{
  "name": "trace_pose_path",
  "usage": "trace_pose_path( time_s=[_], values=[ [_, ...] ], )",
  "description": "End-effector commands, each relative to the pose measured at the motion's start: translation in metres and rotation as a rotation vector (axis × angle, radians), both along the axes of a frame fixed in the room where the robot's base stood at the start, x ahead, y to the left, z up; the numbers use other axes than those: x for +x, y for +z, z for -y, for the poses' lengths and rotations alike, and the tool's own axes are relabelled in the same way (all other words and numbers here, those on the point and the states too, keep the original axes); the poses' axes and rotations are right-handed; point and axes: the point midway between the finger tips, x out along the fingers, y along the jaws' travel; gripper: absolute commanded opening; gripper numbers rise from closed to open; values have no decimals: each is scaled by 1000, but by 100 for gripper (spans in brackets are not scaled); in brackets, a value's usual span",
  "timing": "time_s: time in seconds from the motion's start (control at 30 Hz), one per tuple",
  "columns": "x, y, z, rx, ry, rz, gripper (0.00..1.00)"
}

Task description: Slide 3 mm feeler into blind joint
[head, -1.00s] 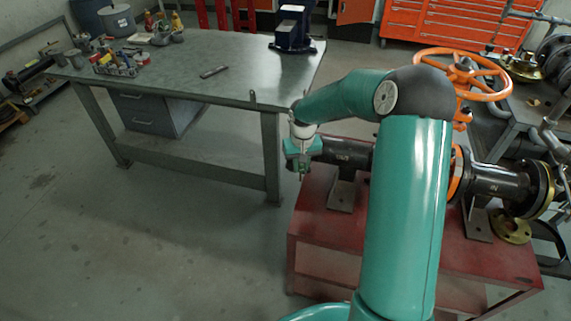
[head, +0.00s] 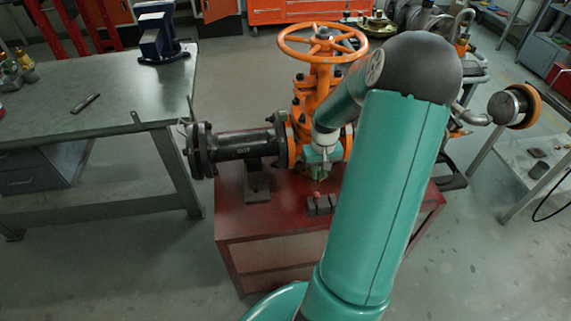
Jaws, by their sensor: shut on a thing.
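My gripper (head: 319,175) points down in front of the orange valve body and above the red stand. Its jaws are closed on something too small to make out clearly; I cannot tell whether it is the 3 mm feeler. A small red piece (head: 317,194) shows just below the fingertips, by dark grey blocks (head: 322,206) on the stand; I cannot tell whether they touch. The black pipe (head: 245,145) runs left from the valve to a pair of dark flanges (head: 196,150), with a thin upright tab above them. The gap between these flanges is not clear from here.
The orange gate valve (head: 305,115) with its handwheel (head: 322,42) rises behind my gripper. The red stand (head: 270,215) carries pipe and blocks. A metal workbench (head: 120,80) with a blue vise (head: 158,38) stands left, close to the flanges. My arm hides the pipe's right side.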

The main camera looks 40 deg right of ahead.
Motion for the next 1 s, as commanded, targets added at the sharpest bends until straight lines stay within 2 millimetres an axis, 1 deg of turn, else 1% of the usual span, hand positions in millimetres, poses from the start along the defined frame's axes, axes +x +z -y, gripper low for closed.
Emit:
trace_pose_path(
  time_s=[0.03,0.07,0.1,0.13,0.2,0.3,0.47,0.57,0.67,1.0],
  values=[
    [-16,-3,8,2,-23,-4,0],
    [-24,-7,11,2,-34,-4,0],
    [-32,-15,15,2,-45,-4,0],
    [-36,-22,17,4,-51,-6,0],
    [-41,-39,18,3,-56,-6,0],
    [-43,-55,20,1,-58,-5,0],
    [-44,-68,20,1,-60,-3,0],
    [-44,-69,20,1,-61,-1,0],
    [-44,-64,20,0,-62,-1,0],
    [-44,-38,21,-2,-62,0,0]
  ],
)
